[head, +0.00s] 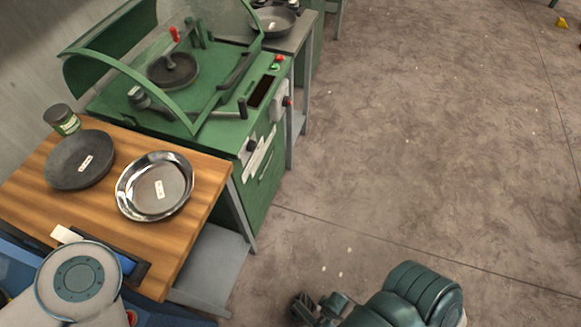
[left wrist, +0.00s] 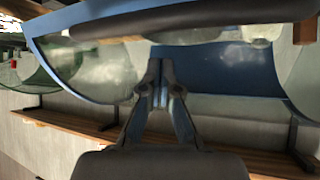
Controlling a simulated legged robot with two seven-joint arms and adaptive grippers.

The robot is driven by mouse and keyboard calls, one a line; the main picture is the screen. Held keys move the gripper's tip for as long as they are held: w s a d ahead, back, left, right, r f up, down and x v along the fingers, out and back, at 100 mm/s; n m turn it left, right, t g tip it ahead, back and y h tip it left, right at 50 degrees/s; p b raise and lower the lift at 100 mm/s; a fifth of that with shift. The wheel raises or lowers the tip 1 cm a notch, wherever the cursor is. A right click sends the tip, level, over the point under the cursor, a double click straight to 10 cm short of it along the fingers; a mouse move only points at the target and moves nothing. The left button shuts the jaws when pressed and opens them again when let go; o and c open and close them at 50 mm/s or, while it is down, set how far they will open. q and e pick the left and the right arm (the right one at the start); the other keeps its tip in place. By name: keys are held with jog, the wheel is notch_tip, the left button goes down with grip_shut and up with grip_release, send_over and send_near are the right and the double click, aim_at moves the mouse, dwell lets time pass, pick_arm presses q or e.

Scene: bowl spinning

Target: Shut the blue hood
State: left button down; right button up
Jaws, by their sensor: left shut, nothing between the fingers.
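The blue hood (left wrist: 52,62) fills the upper part of the left wrist view. It has a curved blue frame, clear side panels and a long dark bar (left wrist: 200,19) across the top. I cannot tell how far open it is. My left gripper (left wrist: 160,66) is shut and empty, with its fingertips in front of the hood just below the bar; contact is unclear. In the head view, part of a blue machine (head: 20,271) shows at the lower left, mostly hidden by my left arm. My right gripper (head: 318,307) is low at the bottom edge, its jaws unclear.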

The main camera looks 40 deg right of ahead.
pick_arm(q)
jog(key=shift+s+a+f, duration=0.25)
jog(key=shift+s+f, duration=0.1)
jog(key=shift+f, duration=0.25)
notch_tip(320, 180, up, 10)
jog(key=d+p, duration=0.1)
jog(key=shift+r, duration=0.2)
pick_arm(e)
jog(key=shift+w+r, duration=0.4)
jog(key=shift+r, duration=0.3)
pick_arm(q)
jog(key=shift+a+f, duration=0.1)
jog(key=shift+a, duration=0.1)
